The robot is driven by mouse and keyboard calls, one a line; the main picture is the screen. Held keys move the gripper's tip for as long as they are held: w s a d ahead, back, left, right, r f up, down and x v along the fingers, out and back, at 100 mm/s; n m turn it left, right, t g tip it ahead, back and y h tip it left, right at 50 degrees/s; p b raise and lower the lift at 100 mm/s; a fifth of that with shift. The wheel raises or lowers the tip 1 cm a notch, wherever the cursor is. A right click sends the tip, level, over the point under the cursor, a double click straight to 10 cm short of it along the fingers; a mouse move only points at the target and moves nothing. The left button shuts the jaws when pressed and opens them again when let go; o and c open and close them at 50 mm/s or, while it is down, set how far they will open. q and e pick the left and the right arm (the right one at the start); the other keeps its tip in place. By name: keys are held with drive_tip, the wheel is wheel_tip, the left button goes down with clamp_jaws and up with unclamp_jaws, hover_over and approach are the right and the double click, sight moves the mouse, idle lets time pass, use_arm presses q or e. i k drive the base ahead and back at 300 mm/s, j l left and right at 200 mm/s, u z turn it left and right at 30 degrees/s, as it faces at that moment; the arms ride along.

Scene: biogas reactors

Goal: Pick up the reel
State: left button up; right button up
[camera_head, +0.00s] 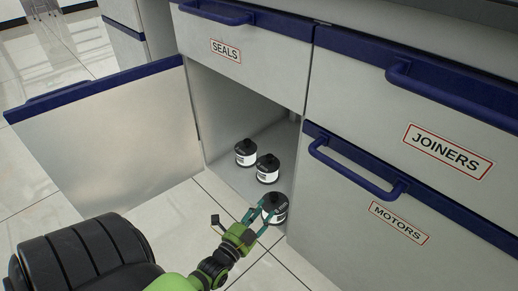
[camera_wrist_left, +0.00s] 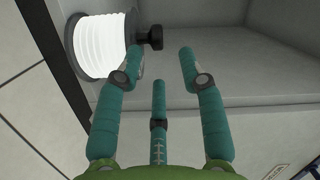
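In the left wrist view a reel with a white wound body (camera_wrist_left: 103,45) and a dark knob (camera_wrist_left: 151,37) lies at upper left. The left gripper (camera_wrist_left: 160,57) is open there, with the knob just beyond the left fingertip. Contact cannot be told. My right gripper is not in view.
The open cabinet door (camera_head: 110,125) stands to the left. The SEALS drawer (camera_head: 240,60) is above the compartment. The JOINERS drawer (camera_head: 420,120) and MOTORS drawer (camera_head: 390,215) close off the right. Tiled floor (camera_head: 175,215) lies clear in front.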

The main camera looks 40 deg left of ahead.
sight(245, 150)
drive_tip(key=u, duration=1.4)
